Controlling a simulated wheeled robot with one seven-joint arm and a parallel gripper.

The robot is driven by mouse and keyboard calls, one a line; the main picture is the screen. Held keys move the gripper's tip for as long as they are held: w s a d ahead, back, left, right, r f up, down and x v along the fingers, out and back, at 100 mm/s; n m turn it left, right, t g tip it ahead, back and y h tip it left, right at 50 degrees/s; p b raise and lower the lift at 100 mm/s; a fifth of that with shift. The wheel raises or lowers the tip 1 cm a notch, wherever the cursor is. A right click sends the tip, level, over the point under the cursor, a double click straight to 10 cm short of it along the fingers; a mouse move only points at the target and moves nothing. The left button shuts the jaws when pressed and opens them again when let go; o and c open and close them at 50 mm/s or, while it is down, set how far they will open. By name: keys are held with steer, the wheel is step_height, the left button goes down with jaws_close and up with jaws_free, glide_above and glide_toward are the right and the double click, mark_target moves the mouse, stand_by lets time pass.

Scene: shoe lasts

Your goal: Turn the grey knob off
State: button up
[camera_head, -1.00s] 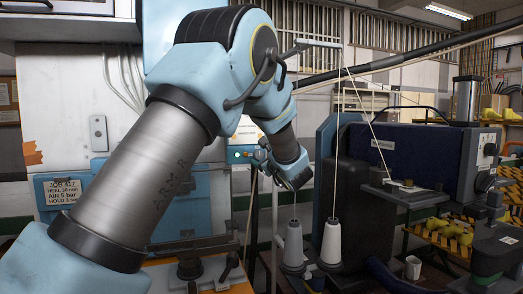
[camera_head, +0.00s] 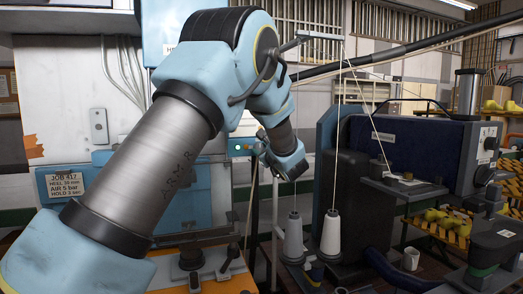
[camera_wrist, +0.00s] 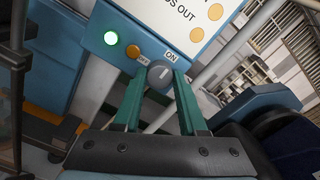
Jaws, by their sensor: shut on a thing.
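The grey knob (camera_wrist: 160,78) sits on the lower edge of a pale blue and white panel (camera_wrist: 150,20) in the wrist view. An ON label is just above it and another small label, apparently OFF, is at its upper left. My gripper (camera_wrist: 158,74) has its two green fingers on either side of the knob, shut on it. I cannot clearly tell which way the knob points. In the head view my gripper (camera_head: 258,150) is small beside the panel, and the knob cannot be made out.
A lit green lamp (camera_wrist: 111,37) and an orange button (camera_wrist: 133,52) are left of the knob. A pale pole runs behind the gripper. In the head view, thread cones (camera_head: 331,233) and a dark blue machine (camera_head: 420,150) stand to the right.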

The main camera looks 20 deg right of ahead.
jaws_close()
steer(key=b, duration=0.2)
steer(key=shift+f+n+b, duration=0.25)
steer(key=shift+n+b, duration=0.05)
steer(key=shift+f+b, duration=0.15)
steer(key=shift+b, duration=0.6)
steer(key=n+b, duration=1.6)
steer(key=b, duration=1.5)
steer(key=shift+b, duration=0.4)
steer(key=shift+r+n+b, duration=0.25)
steer(key=shift+n+b, duration=0.25)
steer(key=shift+n, duration=0.1)
steer(key=shift+r, duration=0.1)
